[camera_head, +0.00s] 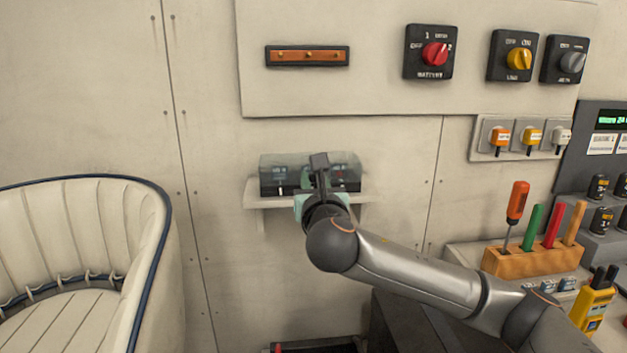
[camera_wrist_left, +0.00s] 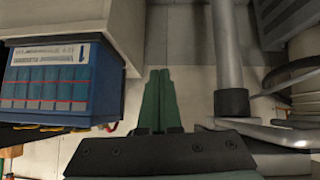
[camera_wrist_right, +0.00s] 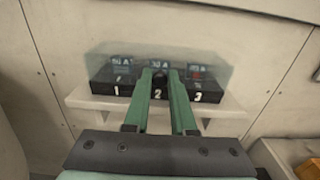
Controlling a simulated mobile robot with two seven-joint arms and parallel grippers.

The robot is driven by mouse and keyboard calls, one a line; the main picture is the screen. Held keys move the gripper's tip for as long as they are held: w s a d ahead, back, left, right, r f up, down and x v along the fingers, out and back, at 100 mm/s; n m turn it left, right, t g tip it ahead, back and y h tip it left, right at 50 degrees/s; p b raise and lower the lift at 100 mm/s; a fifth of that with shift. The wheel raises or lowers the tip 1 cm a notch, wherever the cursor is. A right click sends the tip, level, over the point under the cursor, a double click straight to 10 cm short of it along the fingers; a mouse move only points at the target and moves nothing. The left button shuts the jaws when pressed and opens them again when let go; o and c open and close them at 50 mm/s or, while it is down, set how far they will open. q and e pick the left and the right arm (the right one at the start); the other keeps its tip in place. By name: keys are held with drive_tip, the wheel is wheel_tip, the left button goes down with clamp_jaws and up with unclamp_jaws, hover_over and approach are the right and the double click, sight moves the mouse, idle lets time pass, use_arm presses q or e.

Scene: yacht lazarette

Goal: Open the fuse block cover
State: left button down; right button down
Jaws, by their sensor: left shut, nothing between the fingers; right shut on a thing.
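The fuse block (camera_head: 270,184) sits on a small wall shelf in the head view, under a clear cover (camera_head: 285,160). In the right wrist view the black fuse block (camera_wrist_right: 117,89) has positions marked 1, 2 and 3, and the clear cover (camera_wrist_right: 200,70) stands over it. My right gripper (camera_wrist_right: 160,78) is at the middle of the cover's front, its green fingers shut on a small dark knob. In the head view this gripper (camera_head: 318,175) hides the block's middle. My left gripper (camera_wrist_left: 158,78) is shut and empty, seen only in its own wrist view, pointing at the floor.
The shelf (camera_head: 258,198) juts from the wall. A padded seat (camera_head: 85,240) stands at left. At right are a wooden tool rack (camera_head: 530,262) and a yellow meter (camera_head: 592,308). A blue battery-like box (camera_wrist_left: 60,80) is beside my left gripper. Rotary switches (camera_head: 428,52) are above.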

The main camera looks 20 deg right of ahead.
idle(0.6)
